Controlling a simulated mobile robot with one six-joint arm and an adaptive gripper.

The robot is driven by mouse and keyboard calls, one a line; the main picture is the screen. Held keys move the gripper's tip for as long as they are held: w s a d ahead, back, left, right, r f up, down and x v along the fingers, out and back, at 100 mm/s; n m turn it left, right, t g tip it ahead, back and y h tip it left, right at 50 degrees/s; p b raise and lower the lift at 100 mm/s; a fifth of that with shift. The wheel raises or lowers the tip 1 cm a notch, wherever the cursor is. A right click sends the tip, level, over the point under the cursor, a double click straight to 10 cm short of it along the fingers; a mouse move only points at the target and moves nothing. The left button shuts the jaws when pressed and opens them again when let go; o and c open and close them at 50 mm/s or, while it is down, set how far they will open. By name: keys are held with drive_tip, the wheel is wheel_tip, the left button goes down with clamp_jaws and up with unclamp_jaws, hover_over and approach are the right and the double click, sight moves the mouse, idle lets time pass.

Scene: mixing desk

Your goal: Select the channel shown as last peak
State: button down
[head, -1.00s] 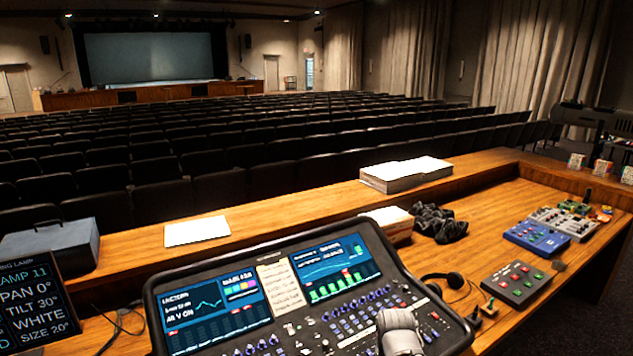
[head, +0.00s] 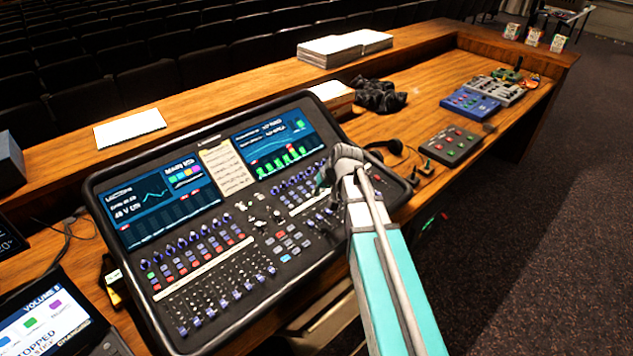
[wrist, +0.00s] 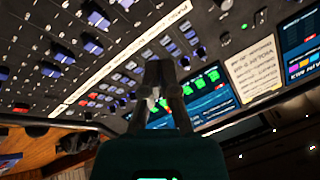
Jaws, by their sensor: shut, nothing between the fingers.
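The mixing desk (head: 290,228) lies tilted on the wooden counter, with two screens, rows of knobs, small coloured buttons and faders. Its right screen (head: 290,140) shows a curve above several green bars with small red marks; the lettering is too small to read. The left screen (head: 165,203) shows a line graph and a dark row of channel boxes. My gripper (head: 332,180) is over the right part of the desk, below the right screen. In the wrist view my gripper (wrist: 158,68) has its fingers together and empty, in front of the green bars. Whether it touches the desk is unclear.
A paper note (head: 229,168) sits between the screens. Headphones (head: 386,149), a dark box with coloured buttons (head: 451,146) and a blue box (head: 470,103) lie to the right. Black cloth (head: 378,97) and paper stacks (head: 345,47) are behind.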

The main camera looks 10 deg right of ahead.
drive_tip(key=w+d+r+t+y+b, duration=0.1)
drive_tip(key=w+d+t, duration=0.1)
drive_tip(key=w, duration=0.5)
drive_tip(key=w+d+r+m+t+y+b, duration=0.1)
drive_tip(key=w+d+t, duration=0.1)
drive_tip(key=w, duration=0.6)
drive_tip(key=shift+w+r+m, duration=0.25)
drive_tip(key=shift+w+m, duration=0.05)
drive_tip(key=shift+f, duration=0.1)
drive_tip(key=b, duration=0.9)
approach(312, 177)
drive_tip(key=shift+t, duration=0.3)
drive_tip(key=x, duration=0.5)
drive_tip(key=shift+w+a, duration=0.3)
drive_tip(key=shift+w, duration=0.05)
drive_tip(key=shift+w+f+b, duration=0.1)
drive_tip(key=shift+f+b, duration=0.5)
drive_tip(key=shift+f, duration=0.05)
idle(0.7)
drive_tip(key=shift+r, duration=0.25)
drive_tip(key=shift+r+p, duration=0.55)
drive_tip(key=shift+p, duration=0.2)
drive_tip(key=shift+s+d+r+p, duration=0.1)
drive_tip(key=shift+s+r+p, duration=0.05)
drive_tip(key=shift+r+p, duration=1.1)
drive_tip(key=shift+s+d+r+p, duration=0.1)
drive_tip(key=shift+s+r+p, duration=0.05)
drive_tip(key=shift+r+p, duration=1.1)
